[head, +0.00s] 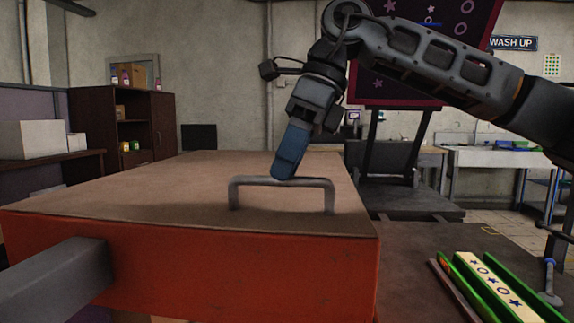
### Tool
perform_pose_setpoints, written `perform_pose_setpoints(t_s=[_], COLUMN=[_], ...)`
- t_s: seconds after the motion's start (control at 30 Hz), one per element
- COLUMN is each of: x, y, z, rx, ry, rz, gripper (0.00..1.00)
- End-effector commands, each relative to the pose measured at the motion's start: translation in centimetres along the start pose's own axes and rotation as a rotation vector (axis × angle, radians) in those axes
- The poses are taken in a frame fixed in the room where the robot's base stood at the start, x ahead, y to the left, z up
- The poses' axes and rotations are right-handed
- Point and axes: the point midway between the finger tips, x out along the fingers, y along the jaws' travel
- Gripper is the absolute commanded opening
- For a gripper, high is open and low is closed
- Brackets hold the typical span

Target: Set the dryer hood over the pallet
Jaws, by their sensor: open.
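The dryer hood appears to be the large box with a red front side (230,270) and a brown top, filling the left and middle of the head view. A grey bar handle (300,182) stands up from its top near the front edge. My gripper (284,177), with blue fingers, points down at the handle's crossbar, just behind or at it. The fingers overlap in this view, so contact with the handle cannot be told. The gripper is open. No pallet can be made out; whatever is under the hood is hidden.
A grey beam (55,283) meets the hood's front at lower left. Green trays with a star-patterned strip (492,284) and a grey tool (550,285) lie on the dark table at right. A dark stand (400,195) with a patterned panel (425,50) is behind.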

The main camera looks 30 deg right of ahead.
Motion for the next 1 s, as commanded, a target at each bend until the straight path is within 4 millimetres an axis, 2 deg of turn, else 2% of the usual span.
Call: perform_pose_setpoints(t_s=[0.27, 0.73, 1.0], x=[0.48, 0.45, 0.44], y=[0.01, 0.02, 0.04], z=[-0.01, -0.01, -0.01], rx=[0.000, 0.000, 0.000], ry=[0.000, 0.000, 0.000], rz=[0.001, 0.001, 0.001], gripper=[0.42, 0.00, 0.00])
